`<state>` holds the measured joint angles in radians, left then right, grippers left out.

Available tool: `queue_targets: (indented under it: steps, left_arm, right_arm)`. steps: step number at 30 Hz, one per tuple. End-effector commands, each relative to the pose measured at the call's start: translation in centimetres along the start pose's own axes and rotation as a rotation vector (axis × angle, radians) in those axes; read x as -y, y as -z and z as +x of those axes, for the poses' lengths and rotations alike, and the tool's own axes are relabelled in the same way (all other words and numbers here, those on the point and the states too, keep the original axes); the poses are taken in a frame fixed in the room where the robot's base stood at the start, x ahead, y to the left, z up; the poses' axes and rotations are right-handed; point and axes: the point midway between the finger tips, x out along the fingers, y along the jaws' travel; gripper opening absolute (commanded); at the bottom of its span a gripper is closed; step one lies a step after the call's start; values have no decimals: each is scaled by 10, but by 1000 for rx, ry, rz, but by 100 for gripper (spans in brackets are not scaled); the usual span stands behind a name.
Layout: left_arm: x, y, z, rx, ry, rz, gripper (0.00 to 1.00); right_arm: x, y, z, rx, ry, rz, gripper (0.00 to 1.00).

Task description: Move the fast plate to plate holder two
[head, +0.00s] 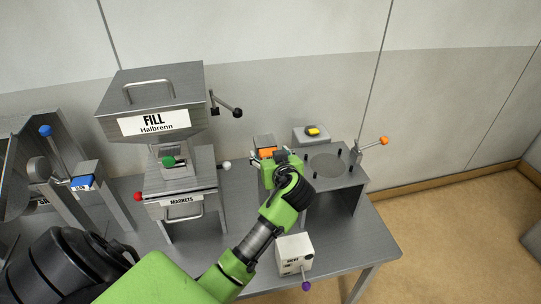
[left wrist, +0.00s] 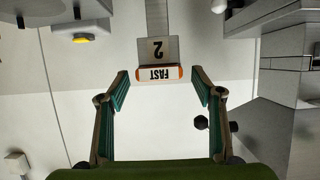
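The fast plate (left wrist: 157,75) has orange ends and a white label reading FAST, upside down in the left wrist view. It sits against a grey holder marked 2 (left wrist: 157,50), plate holder two. In the head view the orange plate (head: 264,152) shows just beyond my left gripper (head: 274,157). In the left wrist view my left gripper (left wrist: 160,82) is open, its fingers on either side of the plate with gaps to both ends. My right gripper is not in view.
A FILL hopper (head: 150,100) stands left of the gripper, above a box labelled MAGNETS (head: 181,201). A stand with a round plate (head: 327,165) is at right. A white box with a purple knob (head: 294,252) is in front. A blue plate (head: 83,183) is at far left.

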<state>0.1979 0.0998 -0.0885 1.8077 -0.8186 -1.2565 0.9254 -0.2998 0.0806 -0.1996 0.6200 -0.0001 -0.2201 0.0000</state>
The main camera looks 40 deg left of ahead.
Motion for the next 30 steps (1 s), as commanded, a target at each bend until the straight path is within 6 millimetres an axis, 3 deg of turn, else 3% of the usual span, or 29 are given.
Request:
queue_targets:
  steps: [6,10,21,30]
  left_arm:
    - [0,-2,-1,3,-1,1,61]
    - [-1,-2,-12,4,-3,0,61]
    - [-1,-2,-87,4,-3,-3,61]
    - [0,-1,-119,2,-1,-1,61]
  right_arm:
    - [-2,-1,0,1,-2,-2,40]
    - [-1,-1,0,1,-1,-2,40]
    - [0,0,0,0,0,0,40]
    - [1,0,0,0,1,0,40]
